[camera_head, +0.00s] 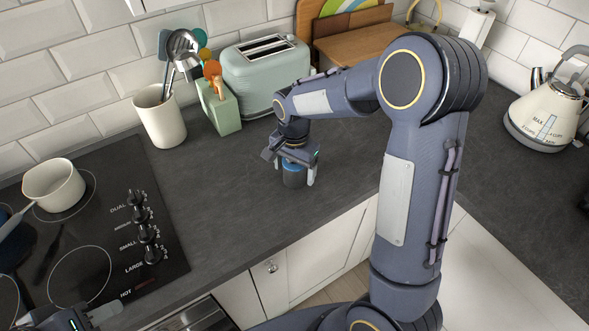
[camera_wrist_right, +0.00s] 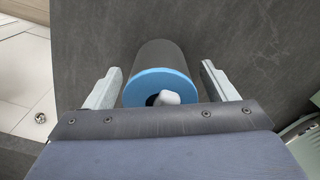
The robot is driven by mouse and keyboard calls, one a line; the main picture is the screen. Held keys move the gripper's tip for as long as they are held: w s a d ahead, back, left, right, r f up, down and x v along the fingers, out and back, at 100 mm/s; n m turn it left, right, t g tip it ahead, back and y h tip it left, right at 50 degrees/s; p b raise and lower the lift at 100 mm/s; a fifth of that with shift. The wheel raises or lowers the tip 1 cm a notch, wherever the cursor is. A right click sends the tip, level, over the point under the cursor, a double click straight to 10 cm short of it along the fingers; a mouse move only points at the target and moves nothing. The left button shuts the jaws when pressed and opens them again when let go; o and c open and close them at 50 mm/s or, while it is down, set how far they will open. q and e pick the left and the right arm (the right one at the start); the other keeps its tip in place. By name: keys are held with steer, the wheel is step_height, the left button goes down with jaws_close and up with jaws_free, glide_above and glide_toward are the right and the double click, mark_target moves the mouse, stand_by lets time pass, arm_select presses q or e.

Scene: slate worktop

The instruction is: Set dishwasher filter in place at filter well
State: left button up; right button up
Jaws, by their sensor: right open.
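The dishwasher filter (camera_head: 293,178) is a dark cylinder with a blue top, upright on the slate worktop near its front edge. In the right wrist view the filter (camera_wrist_right: 172,58) shows its blue ring and a pale knob at its middle. My right gripper (camera_head: 294,173) is open, its fingers on either side of the filter. Gaps show between the fingers and the filter in the right wrist view. My left gripper (camera_head: 92,318) is partly in view at the bottom left corner, cut by the frame edge. I cannot make out the filter well.
A toaster (camera_head: 264,76), a green utensil block (camera_head: 219,108) and a white crock (camera_head: 160,116) stand behind. A black hob (camera_head: 115,225) with a saucepan (camera_head: 55,184) is at left. A kettle (camera_head: 544,114) stands at right. Worktop around the filter is clear.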

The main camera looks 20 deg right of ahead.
steer(key=shift+c, duration=0.2)
steer(key=c, duration=1.1)
steer(key=shift+c, duration=0.2)
steer(key=shift+r, duration=0.15)
steer(key=shift+w+r, duration=0.1)
steer(key=shift+r, duration=0.15)
step_height(320, 180, up, 2)
steer(key=shift+r, duration=0.1)
steer(key=s+d+r+b, duration=0.2)
steer(key=s+r, duration=0.8)
steer(key=s, duration=0.4)
steer(key=shift+b, duration=0.4)
